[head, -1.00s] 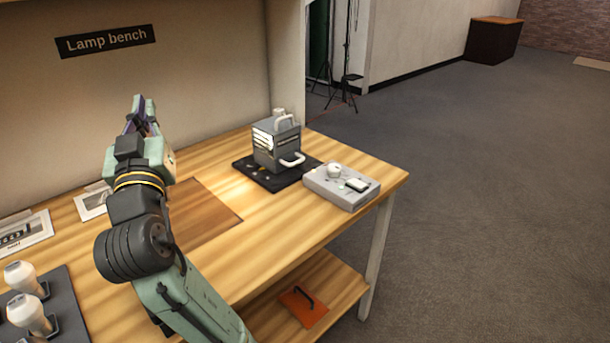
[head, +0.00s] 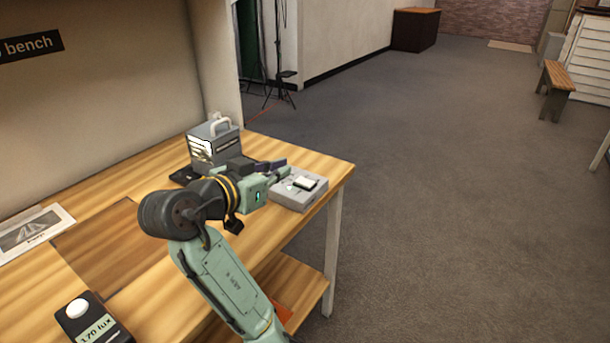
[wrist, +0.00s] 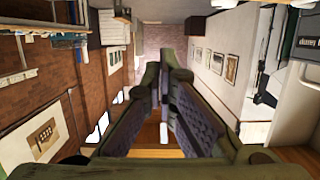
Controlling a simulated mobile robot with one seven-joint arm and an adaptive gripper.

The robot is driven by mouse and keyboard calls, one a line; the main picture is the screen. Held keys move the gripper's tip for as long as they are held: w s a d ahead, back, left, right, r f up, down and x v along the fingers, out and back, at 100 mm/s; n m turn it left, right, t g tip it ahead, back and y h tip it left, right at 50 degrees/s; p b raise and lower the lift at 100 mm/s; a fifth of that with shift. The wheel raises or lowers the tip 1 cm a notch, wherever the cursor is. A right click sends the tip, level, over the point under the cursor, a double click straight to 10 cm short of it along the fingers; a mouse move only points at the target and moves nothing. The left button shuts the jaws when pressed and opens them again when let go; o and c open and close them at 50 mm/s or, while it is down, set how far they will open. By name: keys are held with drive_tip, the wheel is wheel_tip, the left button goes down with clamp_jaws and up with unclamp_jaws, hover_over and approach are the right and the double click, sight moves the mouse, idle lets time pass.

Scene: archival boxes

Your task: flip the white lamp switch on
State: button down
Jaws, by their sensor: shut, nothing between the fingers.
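A grey control box (head: 308,192) sits at the right end of the wooden bench. A white rocker-like piece (head: 306,183), which looks like the lamp switch, is on its top. I cannot tell which way the switch is set. My gripper (head: 282,168) is shut and empty, pointing right, and overlaps the far left part of the box in the head view. I cannot tell whether it touches the box. The wrist view shows the closed fingers (wrist: 165,75) but not the switch. A grey lamp housing with a handle (head: 213,142) stands behind my gripper.
A meter reading 170 lux (head: 88,318) lies at the bench's front left. A printed picture card (head: 35,232) lies at the left. The bench top (head: 165,190) has a darker inset panel. Open carpet lies right of the bench.

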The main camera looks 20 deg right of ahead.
drive_tip(key=shift+d, duration=0.1)
drive_tip(key=p, duration=0.2)
hover_over(305, 183)
drive_tip(key=s, duration=0.3)
drive_tip(key=shift+w+a+f, duration=0.15)
drive_tip(key=shift+a+f, duration=0.1)
drive_tip(key=shift+f, duration=0.25)
drive_tip(key=shift+w+a+f, duration=0.1)
drive_tip(key=shift+a+f, duration=0.1)
drive_tip(key=shift+f, duration=0.3)
drive_tip(key=f, duration=0.3)
drive_tip(key=shift+w+d+f+p, duration=0.15)
drive_tip(key=shift+w+d+p, duration=0.15)
drive_tip(key=shift+w, duration=0.05)
drive_tip(key=shift+f, duration=0.6)
